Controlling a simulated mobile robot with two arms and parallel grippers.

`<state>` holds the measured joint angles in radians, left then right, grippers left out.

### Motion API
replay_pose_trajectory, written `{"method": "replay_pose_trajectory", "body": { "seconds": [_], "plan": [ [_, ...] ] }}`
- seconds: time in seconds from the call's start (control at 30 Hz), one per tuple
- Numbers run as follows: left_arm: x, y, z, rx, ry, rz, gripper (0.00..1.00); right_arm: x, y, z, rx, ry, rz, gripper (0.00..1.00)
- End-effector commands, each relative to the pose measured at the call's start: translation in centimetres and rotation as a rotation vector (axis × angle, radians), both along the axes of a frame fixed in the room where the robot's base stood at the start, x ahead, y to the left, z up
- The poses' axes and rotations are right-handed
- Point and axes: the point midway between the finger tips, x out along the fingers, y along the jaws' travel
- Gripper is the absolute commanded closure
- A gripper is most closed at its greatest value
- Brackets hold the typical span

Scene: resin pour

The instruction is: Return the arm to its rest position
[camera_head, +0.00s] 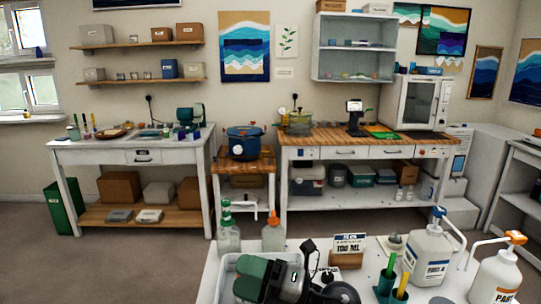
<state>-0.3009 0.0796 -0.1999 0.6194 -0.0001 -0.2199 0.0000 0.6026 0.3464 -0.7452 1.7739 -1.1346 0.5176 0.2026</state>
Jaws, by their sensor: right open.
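My right gripper (260,281) is at the bottom middle of the head view. Its black body and green-grey fingers are cut off by the lower edge. It is open, and I see nothing held in it. It is in front of a white tray (228,272) on the near white table (376,246) and hides part of that tray. My left gripper is not in view.
A blue pot (244,141) sits on a farther stand. Open floor lies at the left.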

Motion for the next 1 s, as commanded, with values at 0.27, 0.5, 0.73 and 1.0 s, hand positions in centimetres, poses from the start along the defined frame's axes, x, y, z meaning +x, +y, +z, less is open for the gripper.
{"method": "replay_pose_trajectory", "body": {
  "seconds": [0.27,0.5,0.73,1.0],
  "plan": [
    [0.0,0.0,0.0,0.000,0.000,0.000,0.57,1.4,-9.5,-1.7,0.601,0.551,-0.541,0.33],
    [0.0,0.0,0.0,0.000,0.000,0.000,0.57,-2.8,-19.2,-12.4,0.817,1.163,-1.062,0.33],
    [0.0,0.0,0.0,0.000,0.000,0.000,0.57,-11.7,-23.3,-20.5,0.778,1.653,-1.408,0.33],
    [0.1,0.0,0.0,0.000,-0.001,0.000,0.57,-20.6,-24.6,-24.1,0.636,2.013,-1.617,0.33]
  ]
}}
